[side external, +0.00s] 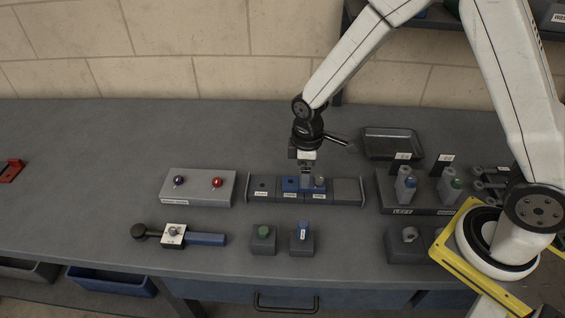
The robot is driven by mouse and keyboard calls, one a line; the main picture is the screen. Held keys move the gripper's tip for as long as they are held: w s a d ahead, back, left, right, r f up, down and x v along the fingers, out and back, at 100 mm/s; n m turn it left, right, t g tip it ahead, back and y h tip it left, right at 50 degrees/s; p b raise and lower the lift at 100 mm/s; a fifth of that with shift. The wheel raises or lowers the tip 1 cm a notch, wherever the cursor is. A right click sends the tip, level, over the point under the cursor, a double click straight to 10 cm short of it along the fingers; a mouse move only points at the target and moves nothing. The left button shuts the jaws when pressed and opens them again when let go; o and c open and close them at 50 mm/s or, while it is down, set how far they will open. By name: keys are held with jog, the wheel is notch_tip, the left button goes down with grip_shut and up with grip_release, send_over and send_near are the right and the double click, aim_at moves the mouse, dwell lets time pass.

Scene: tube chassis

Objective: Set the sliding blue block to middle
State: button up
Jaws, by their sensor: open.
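The slider unit is a dark rail (346,191) on the bench with several labelled positions in a row.
A grey box (198,187) with purple and red knobs stands left of the rail. A rack (413,206) with upright holders stands right. In front are a green button box (263,239), a blue switch box (302,240) and a blue-handled lever (205,239). An empty tray (390,143) lies behind.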

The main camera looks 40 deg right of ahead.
jog(key=shift+r, duration=2)
jog(key=shift+s+d+r+m, duration=0.25)
jog(key=shift+s+m, duration=0.05)
jog(key=s+d+r+m+t, duration=0.2)
jog(key=s+d+m, duration=0.3)
jog(key=s+m, duration=0.3)
jog(key=shift+s+d+r+t, duration=0.3)
jog(key=shift+s+d+r, duration=0.1)
jog(key=shift+s+r, duration=0.6)
